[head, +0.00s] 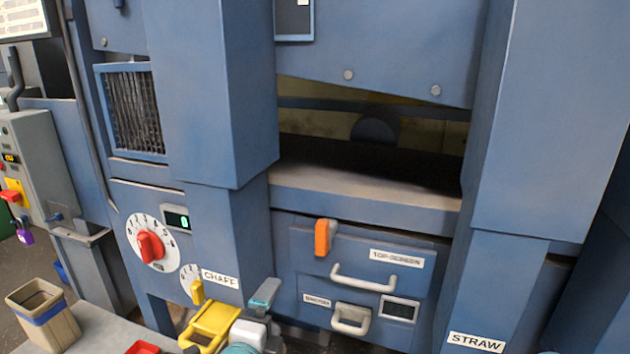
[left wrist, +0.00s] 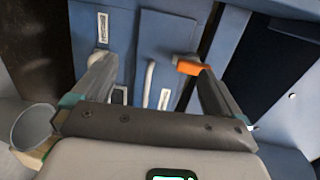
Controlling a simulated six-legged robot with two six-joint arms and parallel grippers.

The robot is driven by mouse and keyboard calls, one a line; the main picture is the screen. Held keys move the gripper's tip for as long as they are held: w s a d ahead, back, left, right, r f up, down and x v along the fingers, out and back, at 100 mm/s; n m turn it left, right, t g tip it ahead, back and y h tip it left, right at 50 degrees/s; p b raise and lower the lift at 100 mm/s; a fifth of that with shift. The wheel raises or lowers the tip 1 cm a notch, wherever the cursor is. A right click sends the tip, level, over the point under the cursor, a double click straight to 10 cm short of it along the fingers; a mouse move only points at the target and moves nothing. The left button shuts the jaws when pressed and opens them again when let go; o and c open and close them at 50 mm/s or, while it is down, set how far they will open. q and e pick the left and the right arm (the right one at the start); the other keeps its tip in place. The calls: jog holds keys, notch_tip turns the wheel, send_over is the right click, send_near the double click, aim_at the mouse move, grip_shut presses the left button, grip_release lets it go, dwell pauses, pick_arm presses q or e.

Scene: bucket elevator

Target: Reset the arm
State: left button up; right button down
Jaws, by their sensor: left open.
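My left gripper (head: 270,318) is low in the middle of the head view, in front of the machine's lower panel. Its jaws are open and no object shows between them. In the left wrist view its two grey fingers (left wrist: 155,80) stand wide apart, with the blue drawer front (left wrist: 172,32) beyond them. The orange handle (head: 323,238) on the TOP-SCREEN drawer (head: 412,275) shows in front of the right finger's tip in the wrist view; whether they touch cannot be told. My right gripper is in neither view.
A red dial knob (head: 150,246) and a smaller yellow knob (head: 197,292) are left of the drawer. Two white handles, one larger (head: 363,282) and one smaller (head: 351,323), stick out. A tan bucket (head: 44,318) stands on the grey surface (head: 95,335) at lower left.

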pick_arm(q)
jog(key=s+a+f+n+g+y+p, duration=0.1)
jog(key=s+a+f+n+g+p, duration=0.25)
jog(key=f, duration=0.95)
jog(key=s+a+f+n+g, duration=0.3)
jog(key=s+f+g, duration=0.3)
jog(key=f, duration=0.7)
jog(key=s+d+f+n+g, duration=0.1)
jog(key=s+f+n+g, duration=0.2)
jog(key=s+n, duration=0.5)
jog(key=s+d+f+n+g+h, duration=0.1)
jog(key=s+d+f+n+g, duration=0.1)
jog(key=s+n, duration=0.6)
jog(key=shift+d+f+g+h, duration=0.25)
jog(key=shift+f+g, duration=0.2)
jog(key=shift+f, duration=0.6)
